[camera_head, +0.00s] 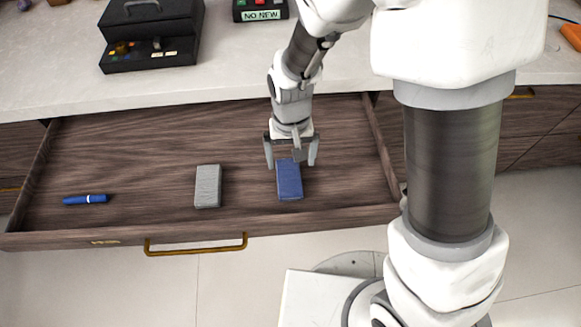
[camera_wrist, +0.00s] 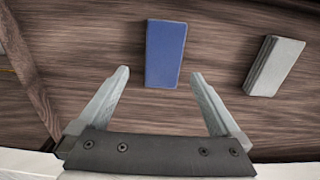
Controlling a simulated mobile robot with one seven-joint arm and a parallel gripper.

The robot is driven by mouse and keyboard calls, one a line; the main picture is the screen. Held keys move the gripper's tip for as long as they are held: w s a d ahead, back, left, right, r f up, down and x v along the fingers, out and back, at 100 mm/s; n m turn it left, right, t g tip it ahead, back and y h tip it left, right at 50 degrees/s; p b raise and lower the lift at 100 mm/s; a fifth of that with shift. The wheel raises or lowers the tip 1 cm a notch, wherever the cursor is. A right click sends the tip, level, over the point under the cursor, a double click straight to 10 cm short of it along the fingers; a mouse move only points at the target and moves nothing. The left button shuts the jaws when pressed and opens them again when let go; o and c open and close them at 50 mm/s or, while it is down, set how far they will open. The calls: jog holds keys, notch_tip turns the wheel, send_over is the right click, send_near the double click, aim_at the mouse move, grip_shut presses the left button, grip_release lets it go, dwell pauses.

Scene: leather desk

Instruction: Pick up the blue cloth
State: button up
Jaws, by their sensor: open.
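The blue cloth (camera_head: 289,182) is a small folded rectangle lying flat in the open wooden drawer, right of its middle. My gripper (camera_head: 291,163) is above the drawer at the cloth's far end, pointing down, and part of it hides that end. In the wrist view the cloth (camera_wrist: 164,54) lies ahead of my gripper (camera_wrist: 158,75), nearly lined up with the gap between the two spread fingers.
A grey folded cloth (camera_head: 208,186) lies left of the blue one; it also shows in the wrist view (camera_wrist: 273,65). A blue marker (camera_head: 86,199) lies at the drawer's left. The drawer's walls (camera_head: 380,150) bound the space. A black box (camera_head: 151,35) stands on the desktop.

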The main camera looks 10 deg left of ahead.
aim_at(289, 177)
jog(key=f, duration=0.2)
jog(key=f+b, duration=0.1)
jog(key=f, duration=0.1)
jog(key=f+b, duration=0.1)
jog(key=f, duration=0.1)
jog(key=shift+s+a+f, duration=0.2)
jog(key=shift+s, duration=0.1)
jog(key=shift+r, duration=0.1)
jog(key=c, duration=1.3)
notch_tip(289, 177, up, 5)
jog(key=shift+f+p, duration=0.1)
jog(key=shift+p, duration=0.85)
jog(key=w+d+r+p, duration=0.1)
jog(key=w+d+r, duration=0.1)
jog(key=d, duration=0.3)
jog(key=w+d+r+p, duration=0.1)
jog(key=w+d+r, duration=0.1)
jog(key=d+r, duration=0.2)
jog(key=shift+w+d, duration=0.35)
jog(key=shift+d, duration=0.5)
jog(key=shift+r, duration=0.1)
